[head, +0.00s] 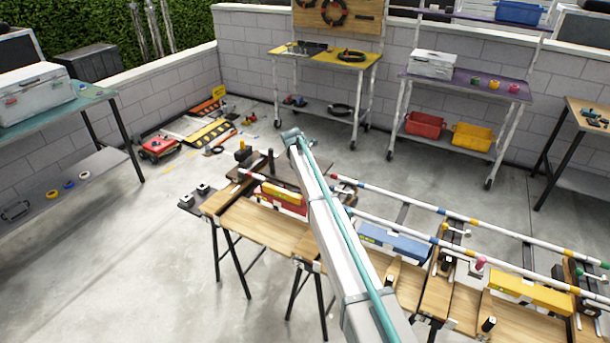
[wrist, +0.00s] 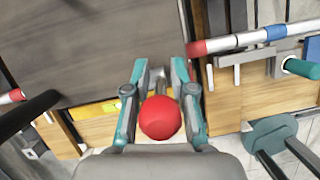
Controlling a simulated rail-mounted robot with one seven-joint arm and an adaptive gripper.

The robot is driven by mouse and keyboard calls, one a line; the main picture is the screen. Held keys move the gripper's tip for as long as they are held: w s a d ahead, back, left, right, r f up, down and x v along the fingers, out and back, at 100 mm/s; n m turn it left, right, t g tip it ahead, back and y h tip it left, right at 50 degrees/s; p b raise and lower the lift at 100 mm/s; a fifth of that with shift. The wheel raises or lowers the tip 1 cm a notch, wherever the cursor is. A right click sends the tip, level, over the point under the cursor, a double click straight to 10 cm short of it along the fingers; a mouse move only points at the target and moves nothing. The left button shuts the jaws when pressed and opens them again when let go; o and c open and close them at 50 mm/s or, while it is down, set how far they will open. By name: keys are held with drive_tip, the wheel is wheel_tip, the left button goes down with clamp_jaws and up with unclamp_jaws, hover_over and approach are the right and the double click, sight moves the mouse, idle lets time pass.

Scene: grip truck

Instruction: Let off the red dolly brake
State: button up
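A red ball-shaped knob (wrist: 160,117) shows in the wrist view between the two fingers of my gripper (wrist: 160,70). The fingers lie close along both sides of the knob. I cannot tell whether they press on it. A short grey piece shows just beyond the knob, between the fingertips. Beside it lies a dark brown board (wrist: 80,45), which also shows in the head view (head: 285,172). In the head view my arm hides the knob and my gripper. A red part (head: 285,202) shows below the board, left of my arm.
A red-ended white rail (wrist: 240,42) runs right of my gripper. Wooden benches (head: 262,228) carry a blue box (head: 395,242) and a yellow box (head: 530,292). Two white-framed carts (head: 330,58) (head: 470,85) stand by the wall. The floor at left (head: 120,255) is clear.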

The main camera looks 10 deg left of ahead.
drive_tip(key=shift+o, duration=0.5)
drive_tip(key=shift+r, duration=0.1)
drive_tip(key=v, duration=1.2)
drive_tip(key=shift+s, duration=0.1)
